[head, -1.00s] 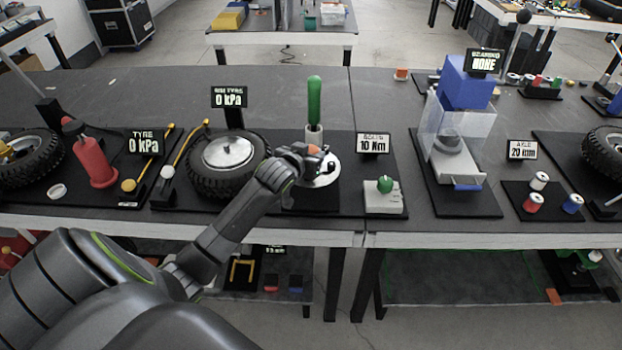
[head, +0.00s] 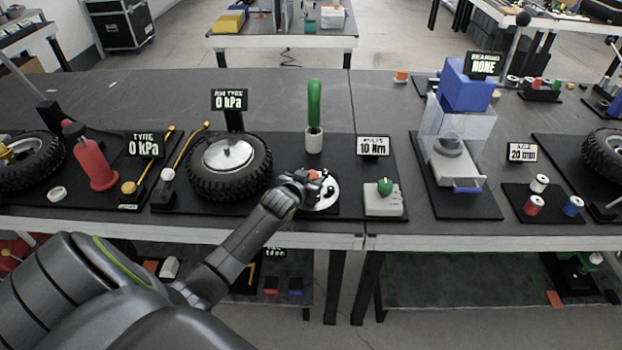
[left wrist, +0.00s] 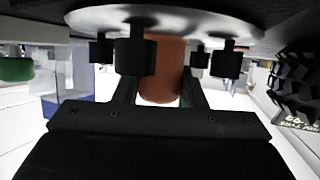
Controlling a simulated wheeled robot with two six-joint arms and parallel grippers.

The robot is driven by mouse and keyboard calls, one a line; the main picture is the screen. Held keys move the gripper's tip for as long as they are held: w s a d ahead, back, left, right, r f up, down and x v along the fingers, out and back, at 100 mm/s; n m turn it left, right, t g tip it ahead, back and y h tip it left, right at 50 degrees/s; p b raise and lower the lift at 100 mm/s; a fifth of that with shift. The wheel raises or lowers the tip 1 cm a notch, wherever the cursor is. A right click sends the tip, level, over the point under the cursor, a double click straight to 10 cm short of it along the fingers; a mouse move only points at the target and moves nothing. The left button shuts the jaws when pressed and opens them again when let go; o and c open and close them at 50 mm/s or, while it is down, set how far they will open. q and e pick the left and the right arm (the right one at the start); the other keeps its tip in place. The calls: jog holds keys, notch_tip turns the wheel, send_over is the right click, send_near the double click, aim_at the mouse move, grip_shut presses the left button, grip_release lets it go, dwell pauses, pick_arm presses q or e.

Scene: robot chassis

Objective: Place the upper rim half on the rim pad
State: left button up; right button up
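The upper rim half (head: 325,201) is a silver disc with black studs and an orange-red knob. It lies low over the dark mat, right of the tyre, in the head view. My left gripper (head: 306,181) is at its knob. In the upside-down left wrist view, the fingers (left wrist: 160,88) flank the orange-red knob and appear closed on it, with the silver disc (left wrist: 165,18) beyond. The rim pad cannot be made out; the disc and arm cover that spot. I cannot tell whether the disc touches the surface below. My right gripper is not in view.
A grey box with a green knob (head: 383,203) is to the right, near the table's front edge.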

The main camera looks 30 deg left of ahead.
pick_arm(q)
jog(key=o, duration=0.4)
jog(key=shift+r, duration=0.15)
jog(key=v, duration=1.2)
dwell(0.3)
